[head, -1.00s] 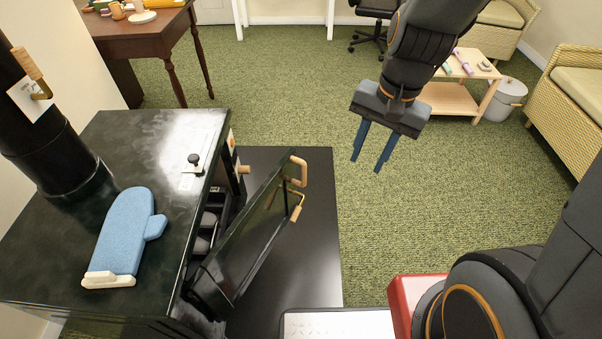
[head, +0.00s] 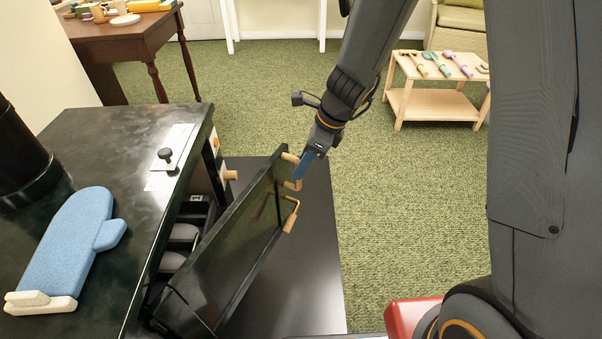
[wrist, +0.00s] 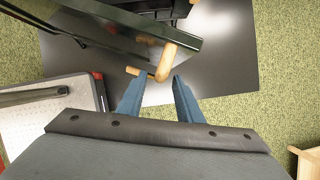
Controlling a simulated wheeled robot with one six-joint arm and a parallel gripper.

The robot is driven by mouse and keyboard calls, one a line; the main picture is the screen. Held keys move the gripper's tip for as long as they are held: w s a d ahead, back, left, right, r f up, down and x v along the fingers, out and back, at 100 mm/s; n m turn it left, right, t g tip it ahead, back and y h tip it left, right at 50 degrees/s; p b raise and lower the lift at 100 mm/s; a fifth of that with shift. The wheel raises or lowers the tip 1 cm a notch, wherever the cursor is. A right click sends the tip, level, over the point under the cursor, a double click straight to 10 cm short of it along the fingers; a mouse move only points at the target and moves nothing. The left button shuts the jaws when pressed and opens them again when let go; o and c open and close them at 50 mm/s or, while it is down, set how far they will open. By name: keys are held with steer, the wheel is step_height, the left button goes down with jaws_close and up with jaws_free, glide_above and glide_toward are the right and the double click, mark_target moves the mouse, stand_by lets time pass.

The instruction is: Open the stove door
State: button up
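The black stove (head: 120,130) stands at the left in the head view. Its dark glass door (head: 235,245) hangs partly open, tilted outward over the black floor plate, with dark shapes visible inside. The door has a wooden handle (head: 291,185) near its upper edge, which also shows in the wrist view (wrist: 167,60). My gripper (head: 303,168) is at the door's top corner, close to the handle. In the wrist view my two blue fingers (wrist: 153,88) are apart, with the handle's end just ahead of and between the tips. Contact cannot be told.
The black floor plate (head: 315,260) lies under the door. A low wooden table (head: 435,100) with tools stands at the back right. Green carpet between is clear.

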mark_target(300, 185)
steer(key=shift+b+x, duration=0.45)
steer(key=shift+x, duration=1.35)
steer(key=shift+d, duration=0.1)
jaws_close()
